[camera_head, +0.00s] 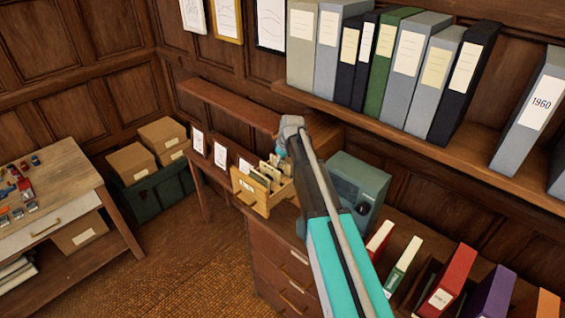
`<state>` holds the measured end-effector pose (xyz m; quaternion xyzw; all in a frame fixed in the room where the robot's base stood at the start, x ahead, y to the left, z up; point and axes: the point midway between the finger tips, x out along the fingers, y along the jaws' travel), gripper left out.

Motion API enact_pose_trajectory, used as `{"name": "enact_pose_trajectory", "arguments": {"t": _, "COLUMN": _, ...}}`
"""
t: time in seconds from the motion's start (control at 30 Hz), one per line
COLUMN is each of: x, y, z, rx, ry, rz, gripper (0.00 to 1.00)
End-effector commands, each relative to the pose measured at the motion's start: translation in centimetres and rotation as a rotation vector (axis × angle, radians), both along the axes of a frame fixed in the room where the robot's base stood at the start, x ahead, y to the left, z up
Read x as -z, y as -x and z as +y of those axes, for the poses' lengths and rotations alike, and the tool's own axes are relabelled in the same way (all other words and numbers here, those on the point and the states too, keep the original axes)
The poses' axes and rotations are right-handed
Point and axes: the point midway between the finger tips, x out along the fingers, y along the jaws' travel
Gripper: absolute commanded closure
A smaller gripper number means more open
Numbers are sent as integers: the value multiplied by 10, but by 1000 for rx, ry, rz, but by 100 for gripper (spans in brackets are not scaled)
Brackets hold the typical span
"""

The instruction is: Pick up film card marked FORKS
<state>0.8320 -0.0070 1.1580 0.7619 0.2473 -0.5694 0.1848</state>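An open wooden drawer (246,196) in the middle of the view holds several upright cream cards (262,179) with tabs. The lettering on them is too small to read, so I cannot tell which one is marked FORKS. My arm reaches from the lower right up to the drawer. My gripper (280,150) is at the far end of the arm, at the back of the cards and partly hidden by the arm's wrist. I cannot tell whether its fingers are open or shut, or whether they touch a card.
A grey-green box-shaped device (358,186) stands right of the drawer, close to my arm. A shelf (420,141) with binders hangs above. Coloured binders (447,280) stand at lower right. A worktable (62,178) and a green crate (150,199) with boxes are at left. The floor (180,265) between is clear.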

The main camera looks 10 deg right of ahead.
Motion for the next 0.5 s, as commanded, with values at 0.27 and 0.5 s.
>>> {"name": "enact_pose_trajectory", "arguments": {"t": 0.27, "x": 11, "y": -3, "z": 2, "rx": 0, "ry": 0, "rz": 0, "gripper": 66}}
{"name": "enact_pose_trajectory", "arguments": {"t": 0.5, "x": 11, "y": -3, "z": 2, "rx": 1, "ry": 0, "rz": 0, "gripper": 66}}
